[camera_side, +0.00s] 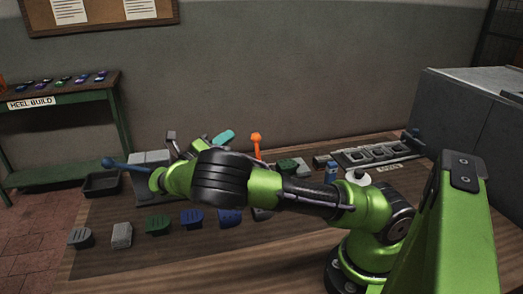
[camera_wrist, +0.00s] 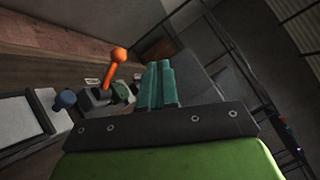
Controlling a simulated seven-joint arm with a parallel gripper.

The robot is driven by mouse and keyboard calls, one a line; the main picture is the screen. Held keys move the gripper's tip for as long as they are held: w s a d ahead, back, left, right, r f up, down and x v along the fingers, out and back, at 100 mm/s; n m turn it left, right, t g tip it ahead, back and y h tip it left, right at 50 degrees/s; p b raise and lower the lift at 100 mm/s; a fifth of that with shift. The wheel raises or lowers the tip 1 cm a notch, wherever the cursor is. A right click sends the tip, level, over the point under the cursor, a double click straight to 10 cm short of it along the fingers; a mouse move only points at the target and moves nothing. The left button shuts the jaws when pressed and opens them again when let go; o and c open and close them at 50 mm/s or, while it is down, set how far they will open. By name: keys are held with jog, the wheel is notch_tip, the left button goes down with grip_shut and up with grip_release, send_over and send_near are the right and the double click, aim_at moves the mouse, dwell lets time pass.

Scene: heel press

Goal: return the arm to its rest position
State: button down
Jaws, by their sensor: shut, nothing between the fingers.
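My green and black arm (camera_side: 221,177) reaches left over the wooden bench in the side view. Teal fingers of my gripper (camera_side: 223,137) show just behind the arm, above the bench. In the wrist view my gripper (camera_wrist: 158,68) has its teal fingers together, shut and empty. The fingers stand clear of the bench top there. An orange-knobbed lever (camera_side: 256,140) stands upright behind the arm; it also shows in the wrist view (camera_wrist: 118,55), left of the fingers. The lower part of that lever's device is partly hidden by my arm in the side view.
A row of heel pieces, including a grey one (camera_side: 80,237) and a green one (camera_side: 158,225), lies along the front. A black tray (camera_side: 102,184) and a blue-knobbed lever (camera_side: 115,162) are at left. A slotted rack (camera_side: 345,158) is at back right, near a large grey box (camera_side: 465,125).

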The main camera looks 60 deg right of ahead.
jog(key=s+a+f+m+y, duration=0.5)
jog(key=s+f+m+y, duration=0.5)
jog(key=m+y, duration=0.65)
jog(key=s+a+r+m+t+y, duration=0.2)
jog(key=s+a+r+m+t, duration=0.2)
jog(key=r+m, duration=0.4)
jog(key=s+a+r+m+t+y, duration=0.3)
jog(key=s+a+r+m+t, duration=0.1)
jog(key=r+m, duration=0.4)
jog(key=shift+s+a+r+t, duration=0.2)
jog(key=shift+s+r+t, duration=0.35)
jog(key=shift+t, duration=0.75)
